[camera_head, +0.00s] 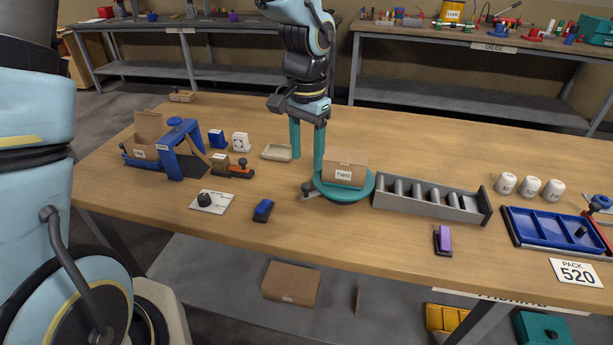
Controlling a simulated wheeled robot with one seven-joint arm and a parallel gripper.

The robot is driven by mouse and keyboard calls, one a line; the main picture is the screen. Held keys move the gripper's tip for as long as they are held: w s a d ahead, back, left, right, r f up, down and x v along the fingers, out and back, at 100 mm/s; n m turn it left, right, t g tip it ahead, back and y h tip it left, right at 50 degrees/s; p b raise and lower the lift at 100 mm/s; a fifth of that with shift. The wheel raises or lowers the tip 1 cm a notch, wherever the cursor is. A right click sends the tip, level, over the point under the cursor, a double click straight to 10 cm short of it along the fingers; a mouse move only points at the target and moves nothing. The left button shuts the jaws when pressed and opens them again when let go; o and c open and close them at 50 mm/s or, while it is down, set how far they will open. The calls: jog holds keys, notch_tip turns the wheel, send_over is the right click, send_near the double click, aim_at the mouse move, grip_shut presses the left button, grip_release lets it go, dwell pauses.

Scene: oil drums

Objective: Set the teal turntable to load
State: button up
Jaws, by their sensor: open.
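The teal turntable (352,193) is a round disc on the wooden table, just right of the middle of the view. A small cardboard box labelled TWO (345,173) sits on it. A grey part with a dark knob (308,189) sticks out at the turntable's left edge. My gripper (306,165) points down with two teal fingers spread apart and nothing seen between them. Its right finger is in front of or beside the turntable's left rim; I cannot tell whether they touch. No load marking is legible on the turntable.
A grey roller rack (430,199) stands close to the turntable's right. A beige tray (277,152) lies behind my gripper. A blue stapler-like object (263,210) and a white plate with a black knob (211,201) lie front left. A blue tray (555,229) is far right.

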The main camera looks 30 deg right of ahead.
aim_at(307, 184)
notch_tip(307, 184, down, 7)
jog(key=shift+p, duration=0.45)
jog(key=shift+c, duration=0.4)
grip_shut()
dwell(0.8)
